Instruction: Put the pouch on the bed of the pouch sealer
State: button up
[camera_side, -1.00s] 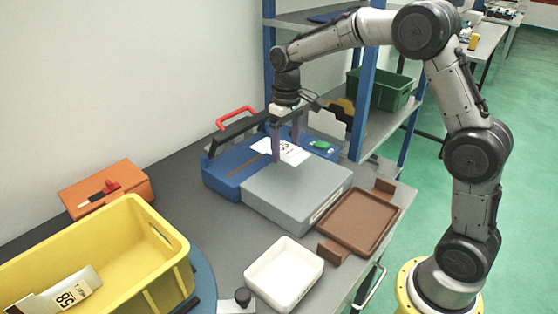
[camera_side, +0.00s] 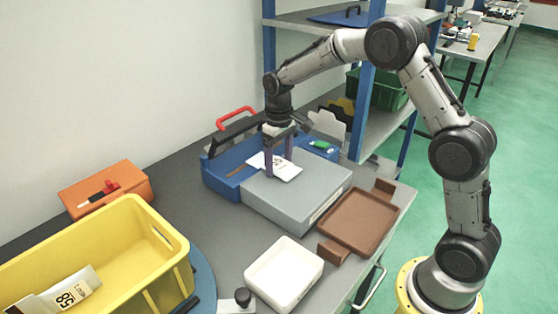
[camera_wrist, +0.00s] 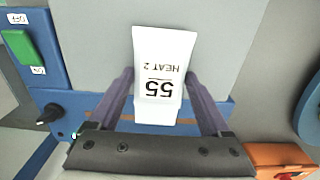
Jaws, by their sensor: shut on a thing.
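The white pouch (camera_side: 284,173) with black print is at the grey bed (camera_side: 310,190) of the blue pouch sealer (camera_side: 226,178). In the wrist view the pouch (camera_wrist: 157,50) reads "55 HEAT 2" and extends over the grey bed (camera_wrist: 215,40), its near end over the blue body. My gripper (camera_side: 279,168) points down with its two purple fingers at the pouch's sides, shut on it. I cannot tell whether the pouch touches the bed or is just above it. The sealer's black bar (camera_side: 233,134) with red handle is raised behind.
A yellow crate (camera_side: 150,262) holding another pouch (camera_side: 78,288) stands at the front left. An orange box (camera_side: 106,188) is behind it. A white tray (camera_side: 284,272) and brown tray (camera_side: 358,218) lie in front of the sealer. A blue-posted shelf rises behind.

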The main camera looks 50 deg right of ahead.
aim_at(279, 164)
jog(key=o, duration=1.2)
jog(key=shift+o, duration=0.2)
jog(key=s+a+r+t, duration=0.1)
jog(key=s+r, duration=0.2)
jog(key=r, duration=0.5)
jog(key=s+a+r, duration=0.1)
jog(key=s+r, duration=0.2)
jog(key=r, duration=0.6)
jog(key=s+a+f+t, duration=0.1)
jog(key=s+t, duration=0.1)
jog(key=s, duration=1)
jog(key=s+a+f+t, duration=0.2)
jog(key=s, duration=1)
jog(key=shift+s+t, duration=0.2)
jog(key=shift+t, duration=0.1)
jog(key=shift+f, duration=0.1)
